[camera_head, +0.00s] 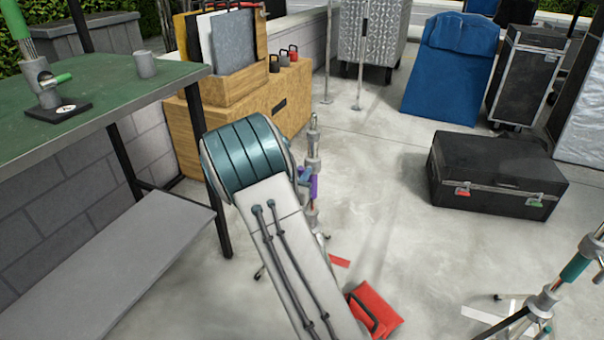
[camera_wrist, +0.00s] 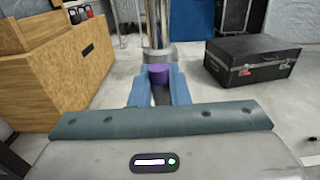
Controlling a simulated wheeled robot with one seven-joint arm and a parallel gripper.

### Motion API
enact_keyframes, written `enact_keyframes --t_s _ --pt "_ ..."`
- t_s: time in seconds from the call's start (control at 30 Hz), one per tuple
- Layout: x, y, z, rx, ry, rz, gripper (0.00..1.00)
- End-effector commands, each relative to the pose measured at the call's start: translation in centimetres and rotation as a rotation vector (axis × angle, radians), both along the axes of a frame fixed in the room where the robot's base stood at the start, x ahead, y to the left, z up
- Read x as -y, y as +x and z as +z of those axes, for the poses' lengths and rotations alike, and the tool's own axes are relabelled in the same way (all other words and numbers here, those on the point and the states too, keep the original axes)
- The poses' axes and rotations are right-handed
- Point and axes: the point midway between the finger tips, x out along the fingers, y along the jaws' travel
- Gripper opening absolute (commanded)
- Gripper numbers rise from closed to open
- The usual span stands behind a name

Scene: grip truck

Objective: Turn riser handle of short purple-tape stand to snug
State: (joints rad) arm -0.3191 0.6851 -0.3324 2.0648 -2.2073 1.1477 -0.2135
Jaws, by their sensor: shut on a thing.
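The short purple-tape stand (camera_head: 313,152) stands upright on the concrete just right of my arm, its purple band (camera_head: 313,187) partly showing. In the wrist view its grey metal column (camera_wrist: 158,35) rises straight ahead, with a purple part (camera_wrist: 158,74) below the collar. My gripper (camera_wrist: 158,88) has its blue fingers on either side at the stand, shut on the riser handle, which is mostly hidden between them. In the head view my arm covers most of the gripper; only a bit of blue finger (camera_head: 304,174) shows beside the stand.
A wooden cabinet (camera_head: 240,112) and a green-topped table (camera_head: 90,105) stand to the left. A black case (camera_head: 490,178) lies to the right on open concrete. A red sandbag (camera_head: 375,310) lies near the stand's foot. Another stand (camera_head: 575,268) is at the right edge.

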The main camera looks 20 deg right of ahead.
Motion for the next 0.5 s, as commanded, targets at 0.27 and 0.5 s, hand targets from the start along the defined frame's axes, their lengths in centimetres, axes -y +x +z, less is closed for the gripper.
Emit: enact_keyframes --t_s 0.27,0.5 --pt "-0.26 0.16 0.44 -0.092 -0.089 0.002 0.00" --pt "-0.52 0.38 0.54 -0.240 -0.235 0.002 0.00"
